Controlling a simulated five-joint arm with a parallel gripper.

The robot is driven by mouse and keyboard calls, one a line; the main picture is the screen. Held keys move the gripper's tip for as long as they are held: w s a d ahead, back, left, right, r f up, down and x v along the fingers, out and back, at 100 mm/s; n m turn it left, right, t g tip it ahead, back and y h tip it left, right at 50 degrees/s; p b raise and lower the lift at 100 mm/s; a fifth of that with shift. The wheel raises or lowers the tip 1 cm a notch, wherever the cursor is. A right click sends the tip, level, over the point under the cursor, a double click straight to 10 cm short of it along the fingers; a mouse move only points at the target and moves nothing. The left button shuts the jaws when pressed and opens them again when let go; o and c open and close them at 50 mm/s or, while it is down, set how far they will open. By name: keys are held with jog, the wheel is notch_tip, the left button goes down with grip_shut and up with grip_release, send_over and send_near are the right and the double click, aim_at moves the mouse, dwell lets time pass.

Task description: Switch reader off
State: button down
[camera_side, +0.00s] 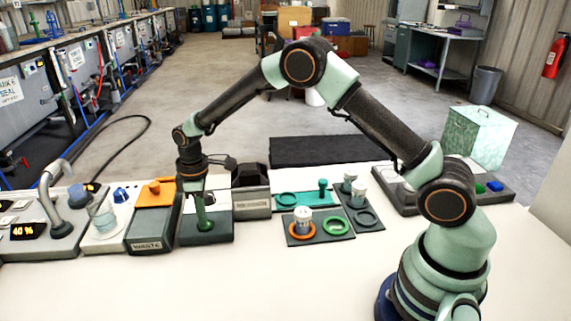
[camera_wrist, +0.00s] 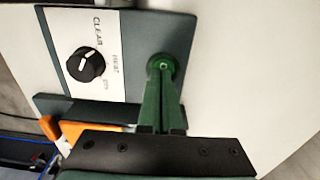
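In the wrist view a white panel on a dark plate (camera_wrist: 118,12) carries a black dial (camera_wrist: 86,65) with a white mark. The word CLEAR is beside it; other small labels are hard to read, as is the setting. A green round piece (camera_wrist: 163,66) is on the plate right of the dial. My gripper (camera_wrist: 160,95) reaches over the plate near this piece, not on the dial. In the side view my gripper (camera_side: 203,206) points down over the dark plate (camera_side: 222,234), at an upright green piece with a round foot (camera_side: 206,225). Whether the fingers grip it is unclear.
Left of the plate are the box marked WASTE (camera_side: 150,240) with an orange top, a glass beaker (camera_side: 104,218) and a console showing 40 % (camera_side: 23,231). To the right are a dark box (camera_side: 252,204) and trays with rings and cups (camera_side: 318,238). The front table is clear.

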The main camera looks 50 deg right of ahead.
jog(key=shift+s+f, duration=0.4)
jog(key=shift+f, duration=0.25)
notch_tip(320, 180, up, 15)
jog(key=shift+w+r, duration=0.2)
jog(key=shift+w, duration=0.2)
jog(key=s+d+r+m+t, duration=0.2)
jog(key=s+d+r+m, duration=0.25)
jog(key=s+r, duration=0.45)
jog(key=s+d+m+t, duration=0.1)
jog(key=s+d+m, duration=0.1)
jog(key=s, duration=0.4)
jog(key=s+d+f+m+t, duration=0.1)
jog(key=s+d+m+t, duration=0.1)
jog(key=s, duration=0.5)
jog(key=shift+f, duration=0.3)
jog(key=shift+m, duration=0.25)
